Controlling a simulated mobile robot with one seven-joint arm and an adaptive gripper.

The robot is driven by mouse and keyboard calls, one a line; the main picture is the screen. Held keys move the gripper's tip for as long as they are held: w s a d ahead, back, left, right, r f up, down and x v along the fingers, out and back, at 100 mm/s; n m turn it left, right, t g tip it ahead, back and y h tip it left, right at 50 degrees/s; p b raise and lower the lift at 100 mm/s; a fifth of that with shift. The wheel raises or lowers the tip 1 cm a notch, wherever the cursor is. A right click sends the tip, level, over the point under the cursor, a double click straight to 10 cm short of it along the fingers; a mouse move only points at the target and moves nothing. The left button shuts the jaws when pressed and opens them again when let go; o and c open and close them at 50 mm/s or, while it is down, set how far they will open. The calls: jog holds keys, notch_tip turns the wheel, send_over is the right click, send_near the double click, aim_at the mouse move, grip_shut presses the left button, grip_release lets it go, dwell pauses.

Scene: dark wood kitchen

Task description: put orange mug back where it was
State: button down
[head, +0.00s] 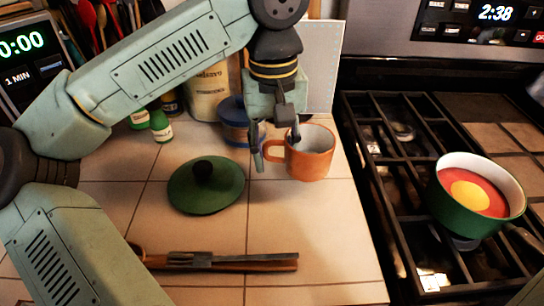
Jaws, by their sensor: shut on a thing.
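The orange mug (313,161) is at the right part of the tiled counter (300,215) in the head view, upright, with its handle to the left and a pale inside. My gripper (277,150) comes down from above and is shut on the mug at its left side, by the handle and near rim. One finger hangs left of the handle and the other reaches the rim. I cannot tell whether the mug's base touches the counter or is slightly above it.
A green lid (207,188) with a black knob lies left of the mug. Wooden tongs (220,262) lie in front. A blue jar (240,122) and small green bottles (160,127) stand behind. A green pot (470,200) stands on the stove (400,180) at right. Bare tiles lie before the mug.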

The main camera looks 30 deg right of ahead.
aim_at(272, 158)
jog(key=f, duration=0.1)
jog(key=w+f+p, duration=0.1)
jog(key=f, duration=0.1)
jog(key=shift+a, duration=0.1)
jog(key=shift+f, duration=0.3)
jog(key=shift+f, duration=0.1)
jog(key=shift+f, duration=0.15)
jog(key=c, duration=1)
grip_release()
jog(key=shift+c, duration=0.2)
notch_tip(272, 158, up, 12)
jog(key=shift+r, duration=0.25)
